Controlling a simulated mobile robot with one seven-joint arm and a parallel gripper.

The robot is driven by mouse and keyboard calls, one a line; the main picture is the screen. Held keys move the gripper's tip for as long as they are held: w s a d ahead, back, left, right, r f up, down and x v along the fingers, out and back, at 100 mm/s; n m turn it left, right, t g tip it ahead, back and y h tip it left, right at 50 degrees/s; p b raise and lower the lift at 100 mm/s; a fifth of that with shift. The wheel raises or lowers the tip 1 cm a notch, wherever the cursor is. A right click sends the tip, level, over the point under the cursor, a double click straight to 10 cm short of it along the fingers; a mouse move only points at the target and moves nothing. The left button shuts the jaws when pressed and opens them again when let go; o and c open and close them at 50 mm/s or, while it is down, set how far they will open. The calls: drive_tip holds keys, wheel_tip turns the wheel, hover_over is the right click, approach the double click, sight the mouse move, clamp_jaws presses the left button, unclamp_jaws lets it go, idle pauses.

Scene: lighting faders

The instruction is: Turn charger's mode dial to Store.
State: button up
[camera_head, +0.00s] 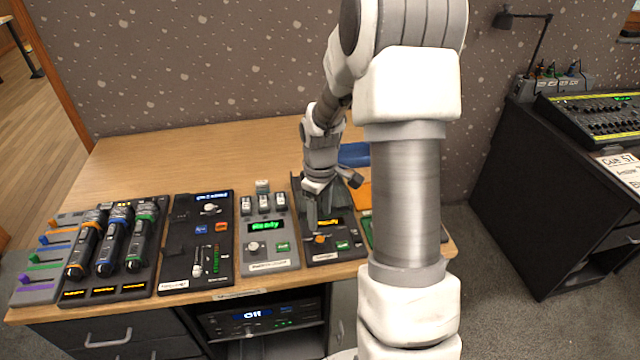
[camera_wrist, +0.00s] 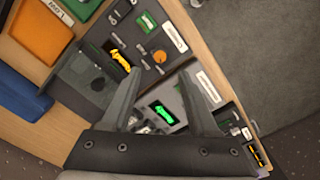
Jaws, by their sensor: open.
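The charger (camera_head: 347,253) is a dark panel on the desk with a yellow-lit display and a small orange dial (camera_head: 319,239). The wrist view shows the dial (camera_wrist: 158,56) beside the yellow display (camera_wrist: 122,57), just beyond and between my fingertips. The dial's labels and its pointing direction are too small to read. My gripper (camera_head: 318,215) is above the charger, near the dial, and partly covers the panel in the head view. In the wrist view the two fingers of my gripper (camera_wrist: 160,77) are wide apart with nothing between them.
Left of the charger is a grey panel (camera_head: 270,264) with a green display and a knob. Further left are a black fader panel (camera_head: 181,285) and a rack of several microphones (camera_head: 112,240). A blue bin (camera_head: 354,154) stands behind. Bare desk (camera_head: 190,150) lies at the back left.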

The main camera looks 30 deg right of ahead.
wheel_tip(320, 180, up, 9)
drive_tip(key=p, duration=0.1)
idle(0.6)
drive_tip(key=s+a+r+m+t+p, duration=0.1)
drive_tip(key=s+a+r+m+t, duration=0.1)
drive_tip(key=s+a+r, duration=0.4)
drive_tip(key=s+a+r+m+t+p, duration=0.1)
drive_tip(key=s+a+r+m+t, duration=0.2)
drive_tip(key=s+r, duration=0.9)
drive_tip(key=s+a+m, duration=0.1)
drive_tip(key=a, duration=0.2)
drive_tip(key=shift+a+t, duration=0.3)
drive_tip(key=shift+d+r, duration=0.1)
drive_tip(key=shift+d, duration=0.05)
idle(0.6)
